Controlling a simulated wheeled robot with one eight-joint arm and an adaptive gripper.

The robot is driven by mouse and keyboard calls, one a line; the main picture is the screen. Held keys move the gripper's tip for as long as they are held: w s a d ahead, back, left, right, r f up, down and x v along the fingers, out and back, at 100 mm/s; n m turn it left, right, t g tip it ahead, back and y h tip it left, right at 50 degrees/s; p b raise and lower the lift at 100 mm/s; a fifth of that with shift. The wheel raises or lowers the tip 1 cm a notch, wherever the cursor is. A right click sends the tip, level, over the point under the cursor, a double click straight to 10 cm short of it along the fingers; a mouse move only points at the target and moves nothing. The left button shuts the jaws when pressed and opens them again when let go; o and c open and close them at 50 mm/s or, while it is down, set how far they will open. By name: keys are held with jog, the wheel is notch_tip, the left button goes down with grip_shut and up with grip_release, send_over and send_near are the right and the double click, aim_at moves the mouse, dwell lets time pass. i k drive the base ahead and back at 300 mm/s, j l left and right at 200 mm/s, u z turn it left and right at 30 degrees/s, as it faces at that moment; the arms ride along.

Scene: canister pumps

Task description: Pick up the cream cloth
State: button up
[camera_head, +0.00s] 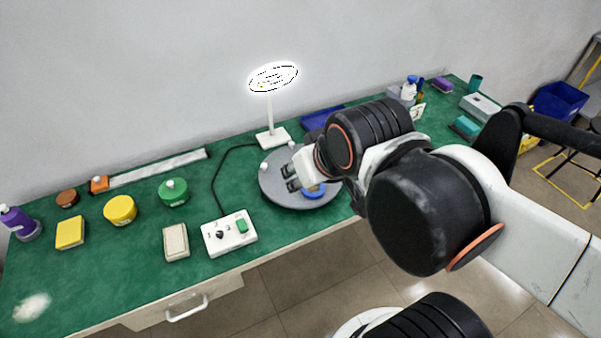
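The cream cloth (176,242) looks like a small folded rectangular pad. It lies flat on the green bench top (140,262), near the front edge, just left of a white control box. My gripper (289,178) is above the grey round disc, well to the right of and behind the cloth. Its two dark fingertips appear apart, with nothing visible between them. My arm reaches in from the right and hides part of the disc and the bench behind it.
The white control box (229,233) stands right of the cloth, its black cable running back. The grey disc (272,190) carries a blue item (314,191). A yellow round pot (120,210), a green pot (173,192) and a yellow block (70,233) stand left and behind. The front left is mostly clear.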

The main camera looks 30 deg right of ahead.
aim_at(175, 237)
jog(key=j, duration=1.5)
